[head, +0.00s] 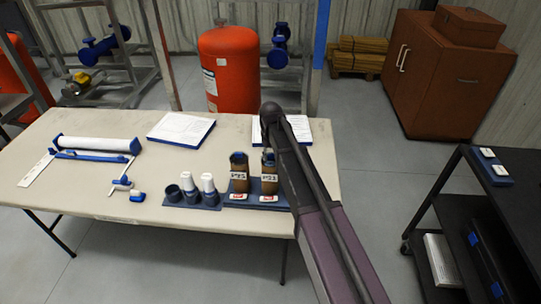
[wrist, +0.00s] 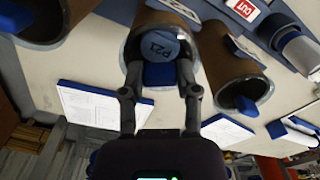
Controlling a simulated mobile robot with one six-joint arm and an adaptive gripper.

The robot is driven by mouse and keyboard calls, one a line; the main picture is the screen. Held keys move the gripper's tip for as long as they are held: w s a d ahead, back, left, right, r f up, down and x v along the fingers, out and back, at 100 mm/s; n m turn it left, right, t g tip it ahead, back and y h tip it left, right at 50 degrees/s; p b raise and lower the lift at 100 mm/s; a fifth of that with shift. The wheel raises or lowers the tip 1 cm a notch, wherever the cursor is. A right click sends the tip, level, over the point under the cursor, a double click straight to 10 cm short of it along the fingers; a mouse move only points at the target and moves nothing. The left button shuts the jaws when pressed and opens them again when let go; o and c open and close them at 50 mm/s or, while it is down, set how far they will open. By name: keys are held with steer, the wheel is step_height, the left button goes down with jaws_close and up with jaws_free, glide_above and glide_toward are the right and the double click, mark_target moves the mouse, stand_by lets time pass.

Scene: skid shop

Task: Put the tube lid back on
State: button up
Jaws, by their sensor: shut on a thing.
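My gripper (wrist: 161,88) is shut on a blue lid (wrist: 161,45) marked P21. The lid is over the mouth of the middle brown tube (wrist: 148,19); I cannot tell whether it is seated or just above. In the head view this tube (head: 269,178) stands upright in the dark blue stand (head: 232,206), partly behind my arm. A second brown tube (head: 239,177) stands to its left; in the wrist view it (wrist: 222,55) has a blue piece (wrist: 246,106) at its mouth. A third brown tube (wrist: 70,10) shows at the wrist view's upper left, hidden behind my arm in the head view.
White-topped containers (head: 208,184) stand in a dark rack left of the tubes. Two blue-edged sheets (head: 181,129) (head: 296,129) lie behind. A white roll with blue ends (head: 95,145) lies at the table's left. A red cylinder (head: 229,75) stands behind the table.

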stand_by(0.8)
steer(key=o, duration=1)
steer(key=shift+c, duration=0.2)
steer(key=shift+o, duration=1.3)
steer(key=shift+r, duration=0.15)
steer(key=shift+r+p, duration=3.35)
steer(key=shift+p, duration=0.15)
jaws_close()
